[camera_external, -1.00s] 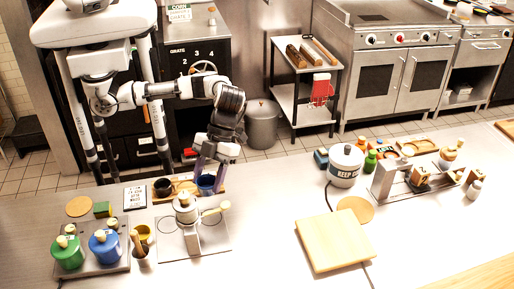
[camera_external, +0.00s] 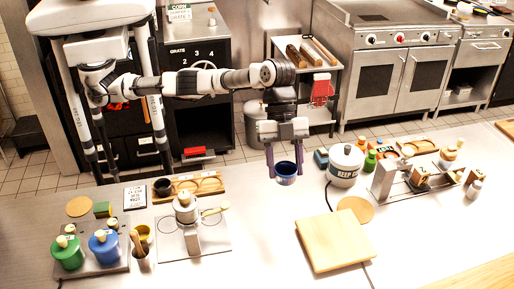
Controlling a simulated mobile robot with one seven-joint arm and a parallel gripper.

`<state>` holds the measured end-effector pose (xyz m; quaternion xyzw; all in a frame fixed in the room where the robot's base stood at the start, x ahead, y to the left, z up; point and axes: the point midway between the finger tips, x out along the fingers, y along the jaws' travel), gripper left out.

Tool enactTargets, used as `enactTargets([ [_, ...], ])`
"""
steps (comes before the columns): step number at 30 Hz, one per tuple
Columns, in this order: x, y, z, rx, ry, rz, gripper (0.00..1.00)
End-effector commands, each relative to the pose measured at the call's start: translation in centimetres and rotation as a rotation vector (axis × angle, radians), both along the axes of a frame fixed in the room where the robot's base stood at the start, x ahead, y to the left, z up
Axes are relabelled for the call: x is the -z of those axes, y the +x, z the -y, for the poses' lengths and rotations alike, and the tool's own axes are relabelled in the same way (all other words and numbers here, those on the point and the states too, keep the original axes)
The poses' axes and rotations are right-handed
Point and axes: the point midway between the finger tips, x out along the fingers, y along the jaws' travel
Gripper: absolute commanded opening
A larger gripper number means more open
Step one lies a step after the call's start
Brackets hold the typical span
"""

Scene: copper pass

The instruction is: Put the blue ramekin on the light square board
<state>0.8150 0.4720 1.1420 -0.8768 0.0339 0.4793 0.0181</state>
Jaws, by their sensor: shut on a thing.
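The blue ramekin (camera_external: 286,176) is held between the purple fingers of my gripper (camera_external: 285,168), which is shut on it. It hangs upright above the steel counter, left of the white "KEEP" pot. The light square board (camera_external: 335,242) lies flat on the counter, below and to the right of the ramekin in the picture. The board's top is bare.
The white pot (camera_external: 345,165) stands close to the right of my gripper. A round cork mat (camera_external: 356,208) lies behind the board. A burner stand (camera_external: 213,238) and a wooden tray with round recesses (camera_external: 207,189) are to the left. The counter between the stand and the board is clear.

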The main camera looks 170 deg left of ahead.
Motion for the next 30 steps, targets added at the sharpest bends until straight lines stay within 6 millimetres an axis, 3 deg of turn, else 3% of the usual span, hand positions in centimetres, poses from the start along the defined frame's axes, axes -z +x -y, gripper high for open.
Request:
enactTargets([
  [3, 2.0, 1.1, -4.0, -0.186, -0.010, -0.003, 0.25],
  [9, 6.9, 1.3, -8.0, -0.402, -0.005, -0.002, 0.25],
  [15, 9.4, 1.0, -9.1, -0.471, -0.001, 0.000, 0.25],
  [30, 15.9, 1.0, -9.1, -0.473, -0.002, -0.001, 0.25],
])
